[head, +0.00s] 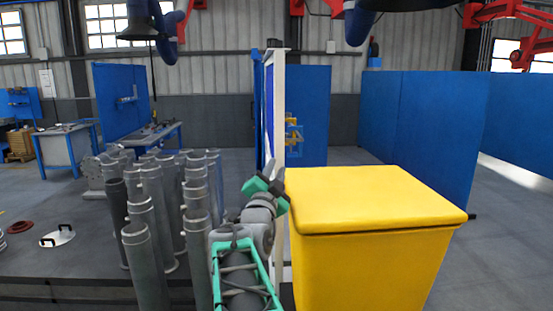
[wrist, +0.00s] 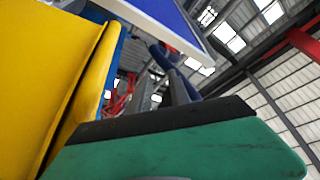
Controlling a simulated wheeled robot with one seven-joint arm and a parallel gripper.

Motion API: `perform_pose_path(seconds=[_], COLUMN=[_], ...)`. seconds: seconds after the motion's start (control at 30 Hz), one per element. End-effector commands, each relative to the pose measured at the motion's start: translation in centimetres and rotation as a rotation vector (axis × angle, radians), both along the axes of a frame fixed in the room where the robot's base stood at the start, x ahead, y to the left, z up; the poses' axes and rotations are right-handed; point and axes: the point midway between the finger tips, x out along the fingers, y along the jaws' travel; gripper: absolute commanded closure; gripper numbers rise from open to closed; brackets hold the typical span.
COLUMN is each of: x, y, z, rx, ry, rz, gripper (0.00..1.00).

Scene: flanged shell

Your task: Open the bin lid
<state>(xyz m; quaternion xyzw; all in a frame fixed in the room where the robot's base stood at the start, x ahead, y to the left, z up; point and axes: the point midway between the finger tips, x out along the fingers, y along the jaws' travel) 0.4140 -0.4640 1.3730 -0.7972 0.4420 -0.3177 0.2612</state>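The yellow bin (head: 365,270) stands right of my arm in the head view. Its flat yellow lid (head: 375,197) lies closed on top, with a thin seam under its rim. My gripper (head: 274,174), with its green housing, is just left of the lid's back-left corner and appears apart from it. In the wrist view two grey fingers (wrist: 165,90) point away with a gap between them and nothing visible held. The bin's yellow side and lid edge (wrist: 82,85) fill the left of that view.
A white-framed blue panel (head: 274,105) stands upright just behind my gripper. Several grey metal pipes (head: 165,205) stand close to the left of my arm. Blue partitions (head: 425,125) stand behind the bin. The floor (head: 500,255) to its right is clear.

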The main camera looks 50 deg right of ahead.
Motion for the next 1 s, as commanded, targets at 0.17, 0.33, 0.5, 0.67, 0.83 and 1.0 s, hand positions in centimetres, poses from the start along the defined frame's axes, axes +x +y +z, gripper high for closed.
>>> perform_pose_path(seconds=[0.17,0.33,0.5,0.67,0.83,1.0], x=[0.8,0.9,0.9,0.9,1.0,1.0], y=[-1.7,-1.9,-1.8,-1.8,-1.8,-1.8], z=[0.6,0.6,0.5,0.5,0.5,0.5], rx=[0.002,0.001,0.001,0.001,0.001,0.001], ry=[0.002,0.002,0.002,0.002,0.002,0.002], rz=[0.000,0.001,0.001,0.002,0.002,0.002], gripper=[0.77,0.77,0.84,0.97,1.00,1.00])
